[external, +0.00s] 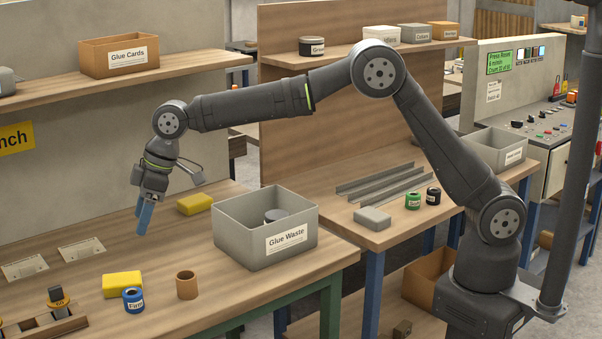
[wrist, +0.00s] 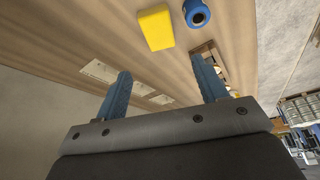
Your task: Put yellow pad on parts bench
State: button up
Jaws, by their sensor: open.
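One yellow pad (external: 122,284) lies flat on the near-left bench beside a blue roll (external: 133,300). This pad also shows in the wrist view (wrist: 155,27), beyond my fingertips. A second yellow pad (external: 195,204) lies farther back on the same bench, left of the grey Glue Waste bin. My gripper (external: 144,220) points down above this bench, between the two pads and apart from both. Its blue fingers are open and empty, and spread wide in the wrist view (wrist: 160,65). No readable label says which bench is the parts bench; a yellow wall sign (external: 15,138) shows only "nch".
The Glue Waste bin (external: 248,244) holds a dark round thing. The bench to the right (external: 384,241) holds metal channels, a grey block (external: 372,219) and two small rolls.

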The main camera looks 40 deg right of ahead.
send_over(127, 278)
jog(key=d, duration=0.2)
jog(key=f, duration=0.6)
jog(key=s+f, duration=0.1)
jog(key=f, duration=0.2)
jog(key=shift+a, duration=0.1)
jog(key=x, duration=0.5)
jog(key=shift+d+f, duration=0.15)
jog(key=shift+d, duration=0.15)
jog(key=c, duration=0.8)
